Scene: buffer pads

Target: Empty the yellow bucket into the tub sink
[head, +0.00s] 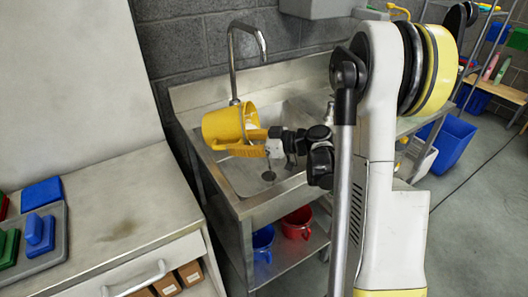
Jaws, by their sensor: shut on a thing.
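The yellow bucket (220,127) is tipped well over on its side above the tub sink (222,173). My gripper (270,142) reaches in from the right and is shut on the bucket at its right side. A yellow, ridged piece (245,152) shows just below the bucket; I cannot tell whether it is part of the bucket or a separate thing. The bucket's inside is mostly hidden, so its contents cannot be made out. The sink's basin is steel, with a dark drain (268,176) at its bottom.
A tall curved faucet (234,60) stands behind the bucket, very close to it. A blue bucket (262,242) and a red bucket (297,222) sit on the shelf under the sink. A counter (115,215) with colored pads on a grey tray (55,243) is at left.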

